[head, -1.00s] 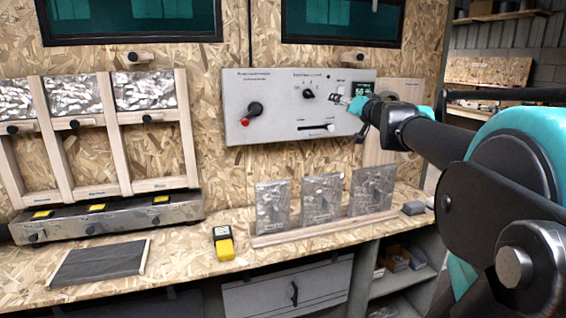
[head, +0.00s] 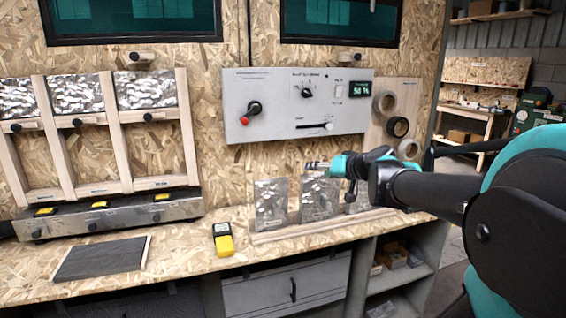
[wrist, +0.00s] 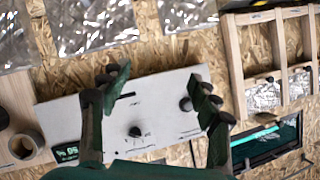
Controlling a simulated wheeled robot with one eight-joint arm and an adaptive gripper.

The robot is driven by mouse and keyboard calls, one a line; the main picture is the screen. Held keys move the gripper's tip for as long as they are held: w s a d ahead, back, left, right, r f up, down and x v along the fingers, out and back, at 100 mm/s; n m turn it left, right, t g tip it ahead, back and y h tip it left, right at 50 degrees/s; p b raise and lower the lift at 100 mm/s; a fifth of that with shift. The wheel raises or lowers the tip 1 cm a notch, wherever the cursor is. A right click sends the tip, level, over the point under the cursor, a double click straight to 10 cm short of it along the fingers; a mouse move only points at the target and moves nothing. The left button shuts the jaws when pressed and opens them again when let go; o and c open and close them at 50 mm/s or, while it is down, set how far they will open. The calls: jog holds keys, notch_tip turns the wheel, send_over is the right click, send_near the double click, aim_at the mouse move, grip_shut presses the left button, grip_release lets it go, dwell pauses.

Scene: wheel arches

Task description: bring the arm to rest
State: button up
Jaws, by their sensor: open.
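My gripper (head: 318,165) is at the end of my arm, which reaches in from the right in the head view. It is in front of the bench's back board, below the grey control panel (head: 262,117). In the wrist view my gripper (wrist: 155,95) has its two fingers spread apart with nothing between them. The control panel also shows in the wrist view (wrist: 112,122), behind the fingers. The arm covers part of the row of foil-like plates (head: 271,204) on the bench.
The wooden bench (head: 190,250) holds a yellow meter (head: 223,239), a dark mat (head: 101,259) and a metal box with yellow labels (head: 110,215). Above that stands a wooden rack (head: 112,150). Tape rolls (head: 398,127) hang right of the panel. Open space lies at the far right.

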jog(key=s+f+g+h, duration=0.1)
jog(key=s+f+g, duration=0.1)
jog(key=s+f, duration=0.45)
jog(key=s+f+g+h, duration=0.1)
jog(key=s+f+g, duration=0.15)
jog(key=f, duration=0.75)
jog(key=s+d+f+m+g+h, duration=0.1)
jog(key=s+d+f+g+h, duration=0.2)
jog(key=s+f, duration=0.9)
jog(key=s+d+h, duration=0.1)
jog(key=d+h, duration=0.1)
jog(key=d, duration=0.2)
jog(key=shift+s+d+f, duration=0.2)
jog(key=shift+s+f, duration=0.15)
jog(key=shift+f, duration=0.05)
